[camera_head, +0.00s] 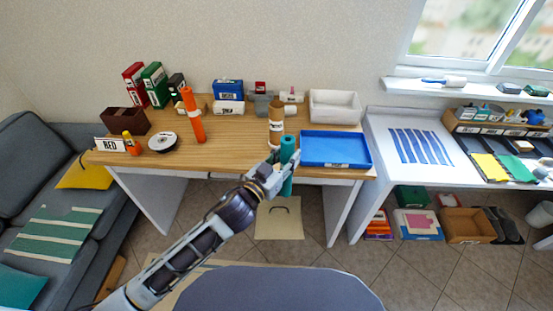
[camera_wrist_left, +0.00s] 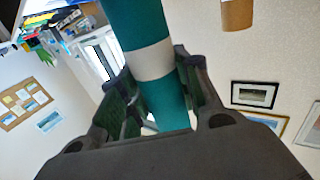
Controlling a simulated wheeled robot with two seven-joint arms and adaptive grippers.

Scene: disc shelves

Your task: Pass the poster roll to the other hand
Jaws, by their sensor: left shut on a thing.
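A teal poster roll (camera_head: 287,152) with a pale band is held upright by my left gripper (camera_head: 277,168) in front of the wooden desk's front edge. In the left wrist view the roll (camera_wrist_left: 146,50) stands between the two fingers of the left gripper (camera_wrist_left: 160,98), which are shut on it. An orange roll (camera_head: 194,118) stands on the desk at the left. A brown roll (camera_head: 275,122) stands on the desk just behind the teal one. My right gripper is not in view.
The wooden desk (camera_head: 235,140) holds a blue tray (camera_head: 335,149), a white bin (camera_head: 335,107), a disc spindle (camera_head: 162,142) and a "RED" sign (camera_head: 110,144). A grey sofa (camera_head: 38,150) stands at the left. A white table (camera_head: 375,125) stands at the right.

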